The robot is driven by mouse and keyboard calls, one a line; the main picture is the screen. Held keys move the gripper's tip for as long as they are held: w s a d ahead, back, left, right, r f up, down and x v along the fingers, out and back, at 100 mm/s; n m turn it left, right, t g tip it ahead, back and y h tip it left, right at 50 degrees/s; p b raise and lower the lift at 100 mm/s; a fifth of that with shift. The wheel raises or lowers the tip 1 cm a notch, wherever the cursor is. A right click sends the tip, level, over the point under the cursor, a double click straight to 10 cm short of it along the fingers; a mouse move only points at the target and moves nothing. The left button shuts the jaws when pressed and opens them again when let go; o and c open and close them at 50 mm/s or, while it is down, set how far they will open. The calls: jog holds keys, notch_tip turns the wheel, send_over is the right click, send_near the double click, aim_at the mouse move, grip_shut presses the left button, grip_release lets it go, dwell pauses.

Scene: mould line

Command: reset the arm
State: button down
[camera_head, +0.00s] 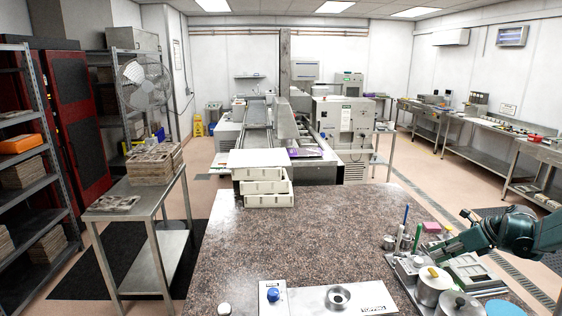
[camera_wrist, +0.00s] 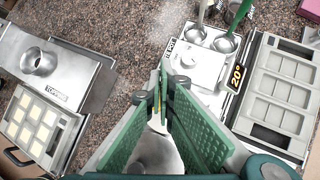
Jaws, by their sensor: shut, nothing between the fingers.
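My arm (camera_head: 515,232) reaches in from the right edge over the granite counter in the head view. My gripper (camera_head: 428,247) points left and hangs above the group of pots and trays at the counter's right side. In the wrist view my gripper (camera_wrist: 163,85) shows its green ribbed fingers meeting at the tips, with nothing held between them. A rounded metal surface shows below, between the fingers; part of it is hidden by them.
A lidded pot (camera_head: 432,287) stands beneath my arm. The wrist view shows a grey mould tray (camera_wrist: 278,92), ladles (camera_wrist: 228,42), a steel topping unit (camera_wrist: 40,62) and a mould with pale squares (camera_wrist: 30,125). The middle of the granite counter (camera_head: 310,235) is clear.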

jog(key=s+a+r+n+h+b, duration=0.1)
jog(key=s+a+r+n, duration=0.3)
jog(key=a, duration=0.5)
jog(key=s+a+r+n+g+h, duration=0.1)
jog(key=s+a+n, duration=0.2)
jog(key=a+n, duration=0.45)
jog(key=s+a+r+n+b, duration=0.1)
jog(key=s+a+r+n, duration=0.25)
jog(key=a, duration=0.65)
jog(key=s+a+f+n+t+h+b, duration=0.1)
jog(key=s+a+f+n, duration=0.1)
jog(key=s+a+n, duration=0.5)
jog(key=s+a+f+n+h, duration=0.1)
jog(key=s+a+f+n, duration=0.1)
jog(key=s+a+n, duration=0.5)
jog(key=shift+s+n+t+b, duration=0.4)
jog(key=shift+s+n, duration=1.1)
jog(key=shift+s, duration=1.6)
jog(key=shift+f, duration=0.1)
